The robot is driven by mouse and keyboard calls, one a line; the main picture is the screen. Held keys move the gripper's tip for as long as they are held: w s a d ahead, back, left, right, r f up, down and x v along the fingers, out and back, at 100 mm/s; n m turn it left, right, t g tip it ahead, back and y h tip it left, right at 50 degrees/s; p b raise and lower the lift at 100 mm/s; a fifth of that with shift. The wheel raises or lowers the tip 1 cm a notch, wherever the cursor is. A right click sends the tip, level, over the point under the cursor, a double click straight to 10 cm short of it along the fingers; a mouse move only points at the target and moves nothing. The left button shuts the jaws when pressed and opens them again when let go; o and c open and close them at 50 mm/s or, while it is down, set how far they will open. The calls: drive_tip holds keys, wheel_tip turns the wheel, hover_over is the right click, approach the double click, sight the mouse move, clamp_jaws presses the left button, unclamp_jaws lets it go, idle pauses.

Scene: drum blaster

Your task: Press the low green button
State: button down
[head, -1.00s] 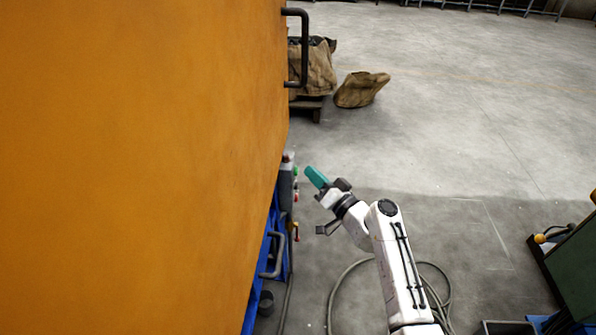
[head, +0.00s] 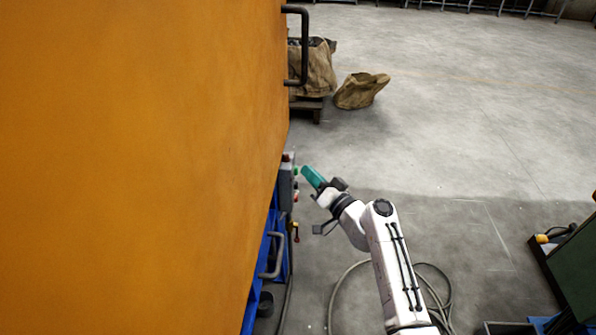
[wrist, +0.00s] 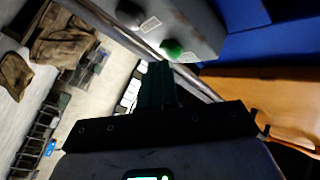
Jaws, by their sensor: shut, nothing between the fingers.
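The control box (head: 286,185) is a grey box on the side of the orange machine. A green button (head: 296,171) sticks out from its face in the head view. In the wrist view the green button (wrist: 172,48) is on the grey box face, just above and right of my fingertips. My gripper (head: 307,171) has teal fingers, shut and empty, pointing up-left at the box. In the wrist view the shut fingers (wrist: 158,72) end close to the green button. A small gap seems to remain; contact cannot be confirmed.
A dark knob (wrist: 130,12) sits beside the green button. The orange machine (head: 140,150) fills the left, with a black handle (head: 304,45) and a blue lower part (head: 262,265). Sacks (head: 360,90) lie behind. A hose (head: 345,275) lies on the floor.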

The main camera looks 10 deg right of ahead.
drive_tip(key=shift+w+a, duration=0.15)
drive_tip(key=shift+a, duration=0.3)
idle(0.6)
drive_tip(key=shift+d+b, duration=0.1)
drive_tip(key=shift+b, duration=0.2)
drive_tip(key=shift+s+d, duration=0.3)
drive_tip(key=shift+d, duration=0.45)
drive_tip(key=shift+d, duration=0.15)
drive_tip(key=d, duration=0.1)
drive_tip(key=s+d+b, duration=0.1)
drive_tip(key=d, duration=0.2)
drive_tip(key=shift+s+d, duration=0.25)
idle(0.4)
